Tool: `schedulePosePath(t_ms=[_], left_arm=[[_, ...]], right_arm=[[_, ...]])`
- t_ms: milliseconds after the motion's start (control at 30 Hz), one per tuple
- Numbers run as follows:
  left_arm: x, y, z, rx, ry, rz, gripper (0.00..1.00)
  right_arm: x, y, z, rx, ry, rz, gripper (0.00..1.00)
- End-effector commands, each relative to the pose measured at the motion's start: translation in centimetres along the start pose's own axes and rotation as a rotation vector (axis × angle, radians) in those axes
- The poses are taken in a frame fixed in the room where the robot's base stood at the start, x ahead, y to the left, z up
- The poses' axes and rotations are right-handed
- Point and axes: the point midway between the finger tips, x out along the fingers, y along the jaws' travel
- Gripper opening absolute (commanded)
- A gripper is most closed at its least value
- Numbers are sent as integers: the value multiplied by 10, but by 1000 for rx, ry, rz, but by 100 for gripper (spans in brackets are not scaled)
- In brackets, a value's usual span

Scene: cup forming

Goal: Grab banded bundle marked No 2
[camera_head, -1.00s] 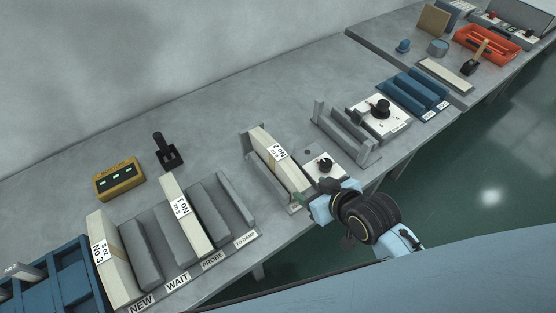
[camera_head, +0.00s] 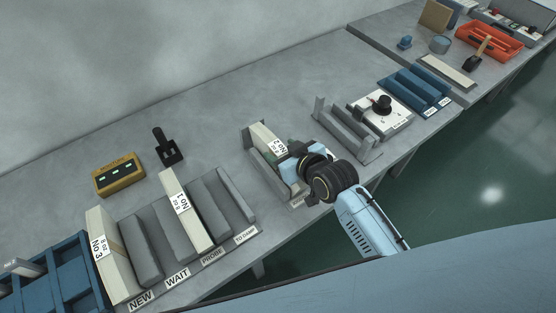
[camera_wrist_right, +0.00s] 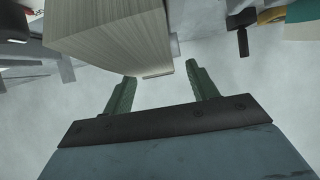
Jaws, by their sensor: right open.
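The bundle marked No 2 (camera_head: 265,139) is a cream block with a white label, standing in a grey holder (camera_head: 253,158) mid-bench. In the right wrist view its layered end (camera_wrist_right: 116,48) fills the top, just beyond the fingers. My right gripper (camera_head: 288,153) is at the bundle's near part and hides that part in the head view. In the right wrist view its two green fingers (camera_wrist_right: 160,90) are apart, with nothing held between them. I cannot tell whether they touch the bundle. My left gripper is not in view.
Bundles No 1 (camera_head: 184,208) and No 3 (camera_head: 105,252) stand in a slotted rack at the left. A yellow box (camera_head: 119,179) and a black stand (camera_head: 167,147) are behind it. An empty grey holder (camera_head: 345,135) and a dial device (camera_head: 381,110) stand right of my gripper.

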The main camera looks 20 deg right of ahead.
Motion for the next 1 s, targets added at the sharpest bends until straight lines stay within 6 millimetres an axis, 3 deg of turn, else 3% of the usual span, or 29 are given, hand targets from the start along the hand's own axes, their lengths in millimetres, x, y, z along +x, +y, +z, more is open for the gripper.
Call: schedulePosePath(t_ms=[200, 500, 933, 1000], left_arm=[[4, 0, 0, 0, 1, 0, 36], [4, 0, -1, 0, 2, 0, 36], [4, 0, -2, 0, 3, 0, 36], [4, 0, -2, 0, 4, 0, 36]], right_arm=[[25, 0, 2, 1, 1, 0, 58], [28, 1, 2, 0, 1, 1, 57], [28, 1, 2, 0, 0, 1, 1], [28, 1, 2, 0, 0, 1, 0]])
